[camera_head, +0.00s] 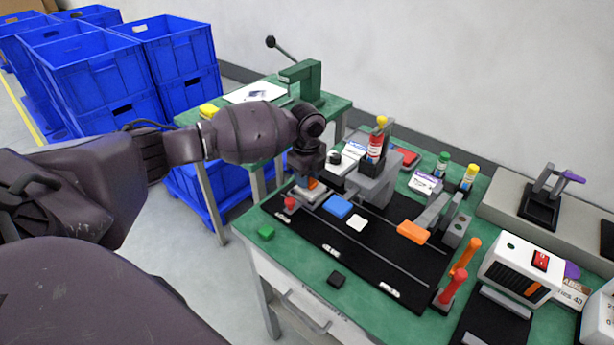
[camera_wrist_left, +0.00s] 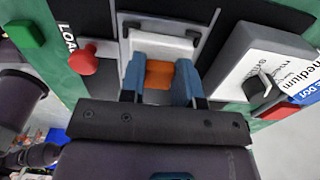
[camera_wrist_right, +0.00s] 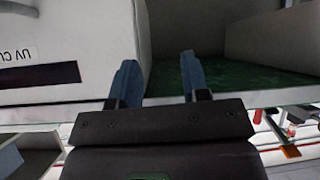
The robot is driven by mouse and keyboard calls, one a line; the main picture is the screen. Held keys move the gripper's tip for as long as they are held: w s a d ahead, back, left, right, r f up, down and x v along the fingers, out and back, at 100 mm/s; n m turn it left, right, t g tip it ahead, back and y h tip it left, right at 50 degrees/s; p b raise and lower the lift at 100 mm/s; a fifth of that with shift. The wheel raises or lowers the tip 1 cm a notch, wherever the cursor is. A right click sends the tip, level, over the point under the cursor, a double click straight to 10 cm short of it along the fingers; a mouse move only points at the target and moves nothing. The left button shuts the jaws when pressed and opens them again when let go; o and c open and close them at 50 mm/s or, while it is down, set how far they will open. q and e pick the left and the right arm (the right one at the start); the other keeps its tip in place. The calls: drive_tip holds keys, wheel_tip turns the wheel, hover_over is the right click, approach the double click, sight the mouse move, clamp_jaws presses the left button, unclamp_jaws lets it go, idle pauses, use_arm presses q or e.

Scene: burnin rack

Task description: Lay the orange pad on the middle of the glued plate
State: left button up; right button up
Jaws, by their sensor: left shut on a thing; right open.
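My left gripper (camera_head: 308,186) is shut on the orange pad (camera_wrist_left: 159,76), which shows between the two blue fingers in the left wrist view. In the head view a bit of orange shows at the fingertips. A light grey plate (camera_wrist_left: 161,44) lies just beyond the fingers, at the station marked LOAD; the gripper hides part of it. I cannot make out glue on it, or whether the pad touches it. My right gripper (camera_wrist_right: 158,78) is open and empty beside a white box and a green surface in the right wrist view; the head view does not show it.
A red knob (camera_head: 290,203) stands close by the left gripper. A blue block (camera_head: 337,206), a white piece (camera_head: 357,223) and a larger orange block (camera_head: 414,232) lie along the black mat (camera_head: 385,270). A grey stand with a red bottle (camera_head: 375,148) rises behind.

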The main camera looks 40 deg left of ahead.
use_arm(q)
drive_tip(key=shift+f, duration=0.2)
drive_tip(key=o, duration=0.9)
drive_tip(key=shift+r, duration=0.15)
wheel_tip(320, 180, up, 12)
drive_tip(key=p, duration=0.1)
drive_tip(key=shift+p, duration=0.4)
drive_tip(key=shift+s, duration=0.1)
